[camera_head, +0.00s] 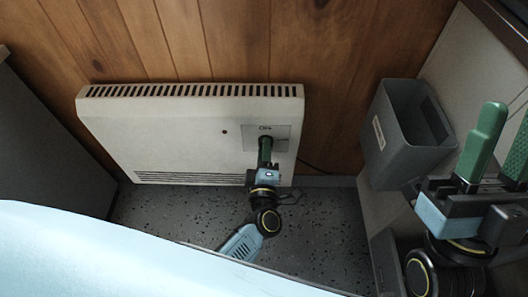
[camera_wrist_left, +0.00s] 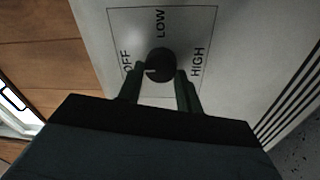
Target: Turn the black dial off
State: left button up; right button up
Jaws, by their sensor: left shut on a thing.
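The round black dial (camera_wrist_left: 160,64) sits on a square plate marked OFF, LOW and HIGH in the left wrist view. Its white mark points left, toward the lower end of the word OFF. My left gripper (camera_wrist_left: 160,82) has one green finger on each side of the dial and is shut on it. In the head view the left gripper (camera_head: 265,140) reaches the plate (camera_head: 283,133) on the white heater (camera_head: 170,125), and hides the dial. My right gripper (camera_head: 502,145) is at the right edge, open, with a gap between its green fingers, away from the heater.
A grey bin (camera_head: 395,150) is at the right, between the heater and my right gripper. A wood-panelled wall (camera_head: 240,40) is behind the heater. A dark grey cabinet side (camera_head: 55,140) stands at the left. Speckled floor (camera_head: 325,225) is bare below the heater.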

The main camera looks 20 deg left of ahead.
pick_arm(q)
jog(key=shift+d, duration=0.1)
dwell(0.3)
jog(key=o, duration=1)
jog(key=shift+s, duration=0.1)
